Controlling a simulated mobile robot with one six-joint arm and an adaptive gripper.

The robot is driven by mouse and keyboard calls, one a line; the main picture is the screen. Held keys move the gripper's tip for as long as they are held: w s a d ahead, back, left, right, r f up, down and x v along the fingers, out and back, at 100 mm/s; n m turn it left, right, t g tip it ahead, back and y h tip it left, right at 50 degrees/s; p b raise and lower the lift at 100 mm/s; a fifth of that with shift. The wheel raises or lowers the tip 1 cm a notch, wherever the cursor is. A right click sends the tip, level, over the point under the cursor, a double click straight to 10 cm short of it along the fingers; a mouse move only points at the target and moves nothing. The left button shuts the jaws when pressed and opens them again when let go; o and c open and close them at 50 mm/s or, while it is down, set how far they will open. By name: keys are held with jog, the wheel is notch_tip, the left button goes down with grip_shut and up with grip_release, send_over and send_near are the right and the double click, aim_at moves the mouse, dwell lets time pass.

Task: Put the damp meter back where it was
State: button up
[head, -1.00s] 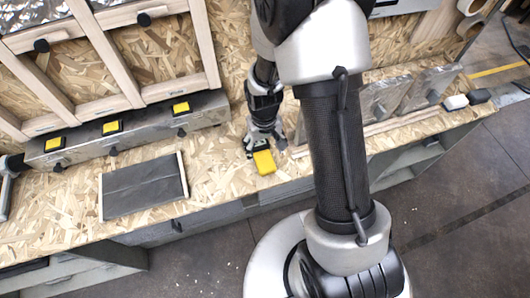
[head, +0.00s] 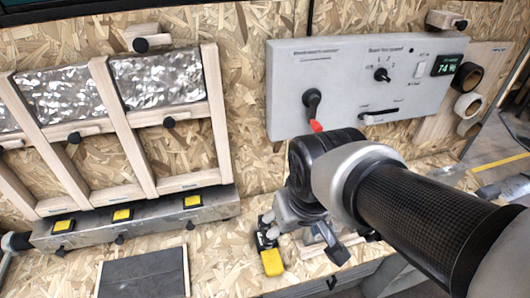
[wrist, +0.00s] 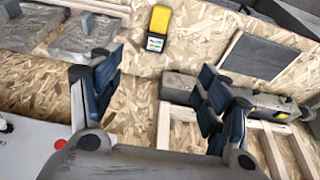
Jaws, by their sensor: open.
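The damp meter (head: 271,261), yellow with a black upper part, lies on the chipboard bench near its front edge. It also shows in the wrist view (wrist: 158,22), where its small pale screen faces up. My gripper (head: 303,228) is above the bench, just behind and right of the meter in the head view. In the wrist view my gripper (wrist: 158,72) has its dark fingers spread wide with nothing between them. The meter lies beyond the fingertips there, apart from them.
A grey control panel (head: 350,75) with a red-tipped lever stands on the wall behind my arm. A metal rail (head: 150,218) with several yellow-black squares runs under the wooden frame at left. A dark flat pad (head: 143,274) lies left of the meter. Bare bench separates them.

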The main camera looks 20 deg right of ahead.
jog(key=s+r+t, duration=0.1)
jog(key=s+r, duration=0.2)
jog(key=s, duration=0.3)
jog(key=shift+s, duration=0.25)
jog(key=shift+r, duration=0.1)
jog(key=shift+f+b, duration=0.6)
